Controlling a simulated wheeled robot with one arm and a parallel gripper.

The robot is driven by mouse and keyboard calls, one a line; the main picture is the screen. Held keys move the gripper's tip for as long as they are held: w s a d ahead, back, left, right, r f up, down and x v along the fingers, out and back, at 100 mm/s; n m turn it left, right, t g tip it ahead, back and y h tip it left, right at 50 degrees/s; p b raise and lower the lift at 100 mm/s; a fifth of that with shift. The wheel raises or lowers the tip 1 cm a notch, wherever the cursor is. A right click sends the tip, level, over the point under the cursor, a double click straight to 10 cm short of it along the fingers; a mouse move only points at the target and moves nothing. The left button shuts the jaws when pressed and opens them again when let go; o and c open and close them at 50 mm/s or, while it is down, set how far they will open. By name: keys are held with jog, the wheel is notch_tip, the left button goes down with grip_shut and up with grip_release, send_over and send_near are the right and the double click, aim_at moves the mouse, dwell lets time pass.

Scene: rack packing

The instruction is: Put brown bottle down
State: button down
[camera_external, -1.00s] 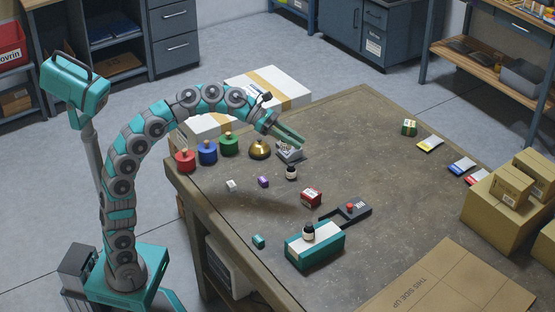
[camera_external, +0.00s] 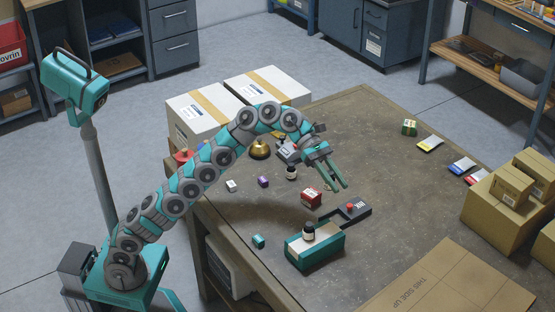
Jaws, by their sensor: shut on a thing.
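My gripper (camera_external: 337,184) is over the middle of the table, with its teal fingers pointing down and to the right. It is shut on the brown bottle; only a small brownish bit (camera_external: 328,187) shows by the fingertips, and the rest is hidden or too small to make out. It appears held above the tabletop. A dark bottle with a white label (camera_external: 291,173) stands on the table to the left of the gripper.
A red box (camera_external: 311,198) and a black device with a red button (camera_external: 350,211) are just below the gripper. A purple box (camera_external: 263,181), white cube (camera_external: 231,186) and brass bell (camera_external: 259,149) lie left.

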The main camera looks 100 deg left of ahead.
jog(key=m+g+h, duration=0.1)
jog(key=m+h, duration=0.1)
send_over(336, 240)
notch_tip(336, 240, down, 3)
notch_tip(336, 240, down, 4)
jog(key=shift+s+r+b, duration=0.1)
jog(key=shift+s+b, duration=0.05)
jog(key=shift+b, duration=0.75)
jog(key=shift+f+b, duration=0.7)
jog(key=shift+f, duration=1.65)
jog(key=shift+f, duration=0.15)
jog(key=c, duration=0.7)
grip_release()
